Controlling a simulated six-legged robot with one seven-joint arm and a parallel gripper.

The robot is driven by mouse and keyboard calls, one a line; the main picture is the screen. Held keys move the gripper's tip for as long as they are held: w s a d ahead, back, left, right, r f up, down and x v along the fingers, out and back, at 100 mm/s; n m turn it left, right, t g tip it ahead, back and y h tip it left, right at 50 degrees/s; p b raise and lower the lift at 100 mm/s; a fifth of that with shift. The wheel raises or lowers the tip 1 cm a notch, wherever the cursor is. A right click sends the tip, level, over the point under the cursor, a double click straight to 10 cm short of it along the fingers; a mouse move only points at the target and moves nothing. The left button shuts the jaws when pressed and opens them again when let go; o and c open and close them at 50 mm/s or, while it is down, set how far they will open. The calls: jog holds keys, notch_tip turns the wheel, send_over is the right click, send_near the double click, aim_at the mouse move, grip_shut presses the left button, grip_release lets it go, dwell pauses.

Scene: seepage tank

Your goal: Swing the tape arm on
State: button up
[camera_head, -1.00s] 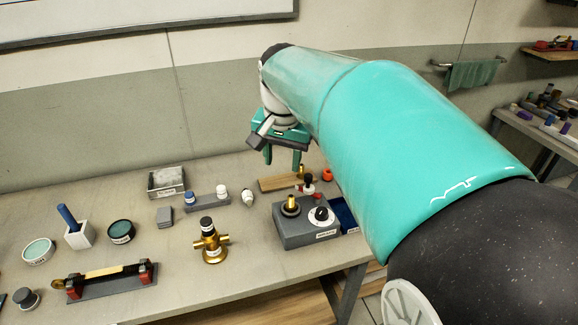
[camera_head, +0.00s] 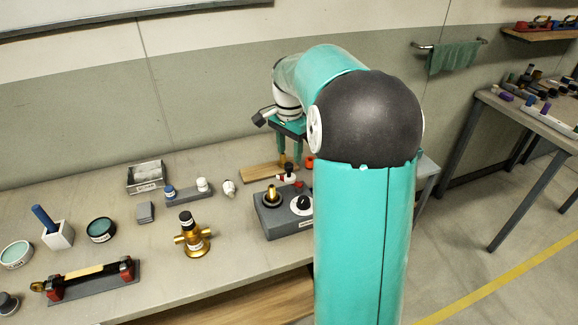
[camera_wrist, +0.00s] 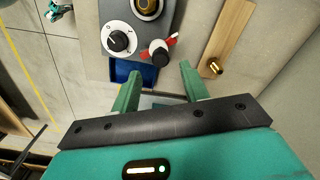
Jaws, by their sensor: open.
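A small red and white piece with a black knob (camera_head: 288,174) stands behind the grey box on the bench. It looks most like the tape arm, but I cannot tell for certain. In the wrist view the black knob (camera_wrist: 159,52) lies just beyond the fingertips, with red parts on either side. The grey box (camera_head: 272,222) carries a brass fitting (camera_head: 271,195) and a white dial with a black knob (camera_wrist: 118,40). My gripper (camera_head: 290,148) is open and empty, pointing down above the back of the bench. In the wrist view my gripper (camera_wrist: 160,72) has clear space between its fingers.
A wooden board (camera_head: 258,173) with a brass stub (camera_wrist: 214,67) lies beside the red piece. A blue tray (camera_wrist: 128,72) adjoins the box. A brass valve (camera_head: 190,235), a grey tray (camera_head: 145,179) and several small items stand left. Bare bench shows around the valve.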

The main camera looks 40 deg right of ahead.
aim_at(289, 165)
notch_tip(289, 165, down, 6)
jog(key=shift+a+f, duration=0.1)
jog(key=shift+f, duration=0.15)
grip_shut()
jog(key=shift+r+n, duration=0.1)
jog(key=shift+n, duration=0.2)
jog(key=n, duration=0.3)
jog(key=s+a+n, duration=0.1)
jog(key=n, duration=0.1)
jog(key=shift+a, duration=0.1)
jog(key=shift+s+a+n, duration=0.15)
jog(key=shift+s+n, duration=0.1)
jog(key=shift+n, duration=0.9)
jog(key=shift+s+a+n, duration=0.15)
jog(key=shift+s+n, duration=0.1)
jog(key=shift+n, duration=0.9)
grip_release()
